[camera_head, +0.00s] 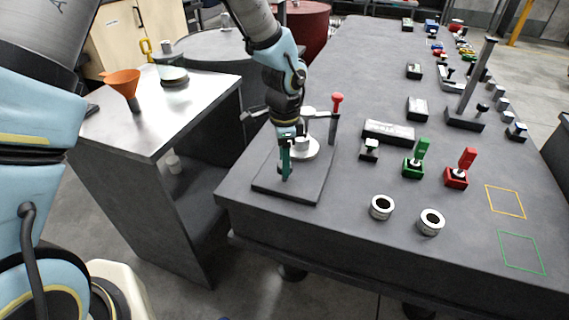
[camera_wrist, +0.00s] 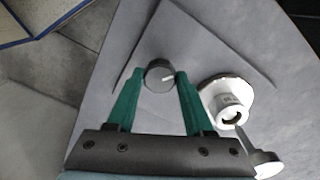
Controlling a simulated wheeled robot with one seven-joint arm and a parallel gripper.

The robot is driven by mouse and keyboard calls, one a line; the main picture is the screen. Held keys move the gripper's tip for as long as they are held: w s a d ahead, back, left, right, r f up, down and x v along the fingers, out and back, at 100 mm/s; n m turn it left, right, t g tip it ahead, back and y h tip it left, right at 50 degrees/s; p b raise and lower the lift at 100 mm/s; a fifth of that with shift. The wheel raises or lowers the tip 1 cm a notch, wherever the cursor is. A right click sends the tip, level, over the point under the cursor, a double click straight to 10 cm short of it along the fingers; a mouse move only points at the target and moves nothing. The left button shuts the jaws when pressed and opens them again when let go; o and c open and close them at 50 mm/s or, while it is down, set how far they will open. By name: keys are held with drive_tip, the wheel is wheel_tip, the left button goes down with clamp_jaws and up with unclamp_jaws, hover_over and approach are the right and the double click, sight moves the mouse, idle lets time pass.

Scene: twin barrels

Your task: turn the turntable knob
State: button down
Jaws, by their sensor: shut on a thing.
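The knob stands on a dark square base plate (camera_head: 302,190) near the table's left front corner. In the head view my gripper (camera_head: 285,175) points down over the front part of this plate and hides the knob. The turntable's pale round platter (camera_head: 311,150) is just behind the gripper. In the wrist view the platter (camera_wrist: 246,93) lies right of the fingers with a white cup-like piece on it.
A post with a red top (camera_head: 337,103) rises behind the platter. Right of the plate stand a grey block (camera_head: 389,132), green (camera_head: 413,168) and red (camera_head: 456,177) switch boxes and two white rings (camera_head: 381,207). A side table with an orange funnel (camera_head: 123,84) is at left.

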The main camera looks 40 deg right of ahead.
drive_tip(key=n+b, duration=0.1)
drive_tip(key=n, duration=0.2)
drive_tip(key=shift+n, duration=0.3)
drive_tip(key=n+b, duration=0.1)
drive_tip(key=n, duration=0.2)
drive_tip(key=shift+n, duration=0.3)
drive_tip(key=n, duration=0.6)
drive_tip(key=shift+n+b, duration=0.3)
drive_tip(key=shift+b, duration=0.05)
drive_tip(key=shift+c, duration=1.4)
unclamp_jaws()
wheel_tip(320, 180, up, 11)
drive_tip(key=b, duration=0.1)
